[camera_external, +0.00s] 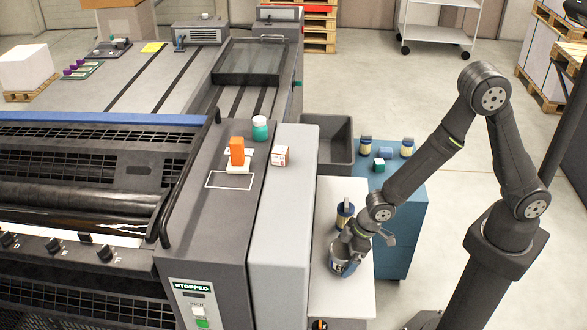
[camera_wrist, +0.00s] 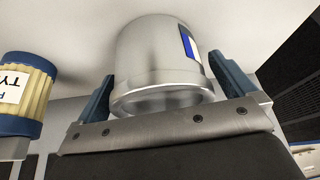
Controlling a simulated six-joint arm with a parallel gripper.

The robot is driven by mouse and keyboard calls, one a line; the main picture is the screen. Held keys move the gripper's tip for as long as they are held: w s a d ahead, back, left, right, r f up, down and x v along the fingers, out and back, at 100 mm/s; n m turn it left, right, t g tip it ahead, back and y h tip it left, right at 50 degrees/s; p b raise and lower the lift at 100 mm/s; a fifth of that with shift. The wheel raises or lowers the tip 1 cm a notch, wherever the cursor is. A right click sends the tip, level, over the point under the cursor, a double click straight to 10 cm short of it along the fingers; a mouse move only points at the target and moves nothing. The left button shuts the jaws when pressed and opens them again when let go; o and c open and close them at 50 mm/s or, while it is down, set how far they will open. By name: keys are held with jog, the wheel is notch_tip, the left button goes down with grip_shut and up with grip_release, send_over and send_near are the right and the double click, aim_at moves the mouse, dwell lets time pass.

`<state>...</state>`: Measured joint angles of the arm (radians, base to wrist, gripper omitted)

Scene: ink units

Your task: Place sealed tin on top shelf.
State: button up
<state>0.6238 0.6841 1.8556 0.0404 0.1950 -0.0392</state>
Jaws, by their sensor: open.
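A silver tin (camera_wrist: 160,60) with a blue and white label stands on the pale tabletop in the wrist view. In the external view the tin (camera_external: 342,268) is partly hidden under my gripper. My gripper (camera_wrist: 162,70) is open, with one blue finger on each side of the tin. In the external view my gripper (camera_external: 352,246) is low over the white table (camera_external: 332,299). I cannot tell whether the fingers touch the tin. A blue cabinet (camera_external: 404,222) behind the table has several small containers on top. I cannot tell which surface is the top shelf.
A dark blue can (camera_external: 345,216) stands on the table just behind my gripper. A yellowish jar (camera_wrist: 24,90) with blue ends is left of the tin in the wrist view. A grey bin (camera_external: 330,140) and the printing machine (camera_external: 283,215) border the table.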

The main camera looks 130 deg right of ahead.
jog(key=v, duration=1.2)
jog(key=x, duration=1.2)
jog(key=shift+f, duration=0.15)
jog(key=shift+r, duration=0.2)
